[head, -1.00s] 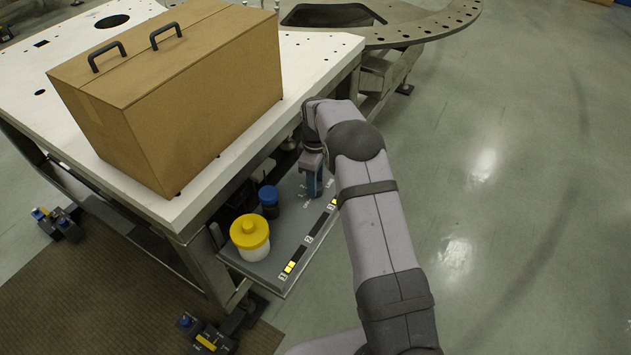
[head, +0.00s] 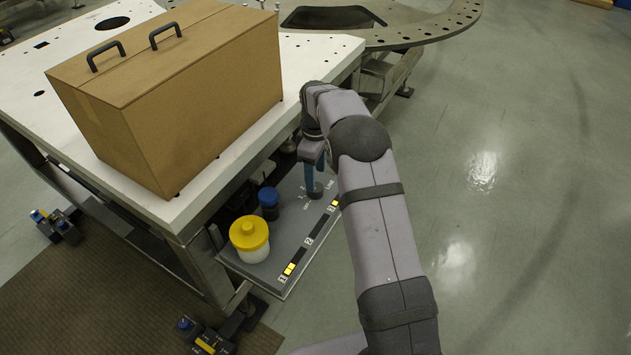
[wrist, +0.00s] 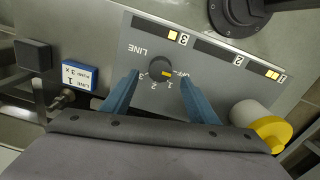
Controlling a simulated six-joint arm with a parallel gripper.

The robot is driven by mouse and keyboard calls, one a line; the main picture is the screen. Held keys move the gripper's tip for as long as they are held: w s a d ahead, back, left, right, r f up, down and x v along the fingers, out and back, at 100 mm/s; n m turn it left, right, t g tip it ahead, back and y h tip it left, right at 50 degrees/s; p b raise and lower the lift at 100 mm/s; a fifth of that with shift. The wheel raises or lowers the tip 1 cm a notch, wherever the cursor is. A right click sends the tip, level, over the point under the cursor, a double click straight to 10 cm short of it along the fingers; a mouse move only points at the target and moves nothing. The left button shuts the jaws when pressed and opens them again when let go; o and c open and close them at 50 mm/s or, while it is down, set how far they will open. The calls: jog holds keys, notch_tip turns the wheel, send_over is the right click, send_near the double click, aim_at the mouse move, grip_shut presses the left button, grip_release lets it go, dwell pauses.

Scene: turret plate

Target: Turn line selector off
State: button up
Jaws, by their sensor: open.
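My gripper (wrist: 160,78) is open, with one blue finger on each side of the knob and gaps between. In the head view my gripper (head: 313,183) is above the far end of the grey panel (head: 268,272), and largely hides the knob.
A yellow-lidded white container (head: 250,240) and a blue-topped knob (head: 269,202) stand on the panel. A strip numbered 1 to 3 runs along its edge. A large cardboard box (head: 170,95) sits on the white table (head: 215,185) beside the panel. Open floor lies to the right.

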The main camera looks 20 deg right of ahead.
jog(key=shift+r, duration=1.55)
jog(key=shift+s, duration=0.1)
jog(key=shift+s+r, duration=0.15)
jog(key=shift+r, duration=0.1)
jog(key=s+a+r+m+p, duration=0.1)
jog(key=s+m, duration=0.4)
jog(key=s, duration=1.1)
jog(key=s+a+r+m+p, duration=0.1)
jog(key=s+r+m+p, duration=0.2)
jog(key=s, duration=1.3)
jog(key=r+m, duration=0.1)
jog(key=m, duration=0.2)
jog(key=shift+s+a, duration=0.25)
jog(key=shift+a, duration=0.1)
